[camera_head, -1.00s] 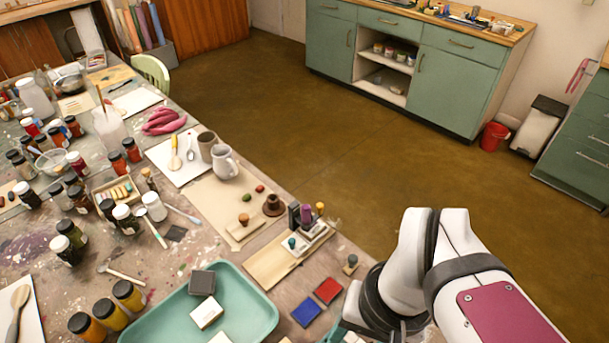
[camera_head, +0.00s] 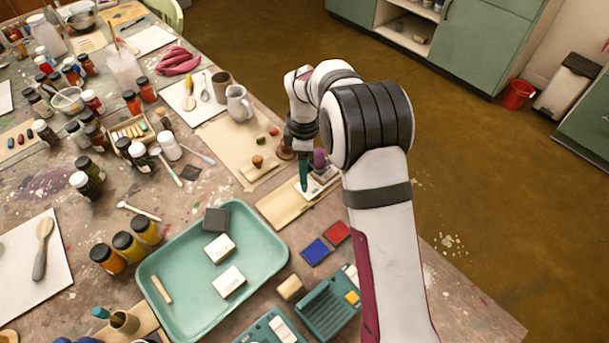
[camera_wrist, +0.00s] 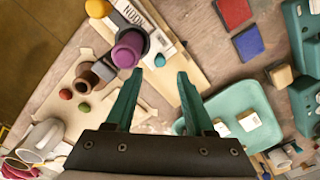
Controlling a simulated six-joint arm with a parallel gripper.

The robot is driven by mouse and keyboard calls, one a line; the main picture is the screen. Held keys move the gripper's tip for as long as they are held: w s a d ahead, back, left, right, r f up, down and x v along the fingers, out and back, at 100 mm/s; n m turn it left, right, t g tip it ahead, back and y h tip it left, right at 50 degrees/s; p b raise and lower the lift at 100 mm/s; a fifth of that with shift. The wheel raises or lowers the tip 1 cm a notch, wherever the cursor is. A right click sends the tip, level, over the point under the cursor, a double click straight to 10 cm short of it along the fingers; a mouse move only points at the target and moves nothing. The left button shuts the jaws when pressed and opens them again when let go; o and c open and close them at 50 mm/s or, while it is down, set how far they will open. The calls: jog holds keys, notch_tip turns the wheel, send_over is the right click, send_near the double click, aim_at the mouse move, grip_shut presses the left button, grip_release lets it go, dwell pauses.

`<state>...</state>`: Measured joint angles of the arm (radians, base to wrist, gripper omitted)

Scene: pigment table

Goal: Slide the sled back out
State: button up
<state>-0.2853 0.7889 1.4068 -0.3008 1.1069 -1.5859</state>
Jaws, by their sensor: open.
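A white plate (camera_head: 311,191), which looks like the sled, lies on a pale wooden board (camera_head: 275,208) near the table's right edge. A purple knob (camera_head: 319,158) stands by it on a dark holder. In the wrist view the purple knob (camera_wrist: 127,50) is large, with white lettered plate (camera_wrist: 131,12) behind it. A small teal knob (camera_wrist: 159,61) shows between and just beyond the fingertips. My gripper (camera_wrist: 159,75) is open, its teal fingers pointing down over the board; it also shows in the head view (camera_head: 303,186). My arm hides part of the fixture in the head view.
A teal tray (camera_head: 272,270) with blocks lies in front. Blue (camera_head: 317,251) and red (camera_head: 337,233) pads sit between it and the table edge. Several jars crowd the left.

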notch_tip(320, 180, down, 5)
jog(key=shift+f, duration=0.15)
grip_shut()
dwell(0.4)
jog(key=shift+s, duration=0.1)
dwell(1.0)
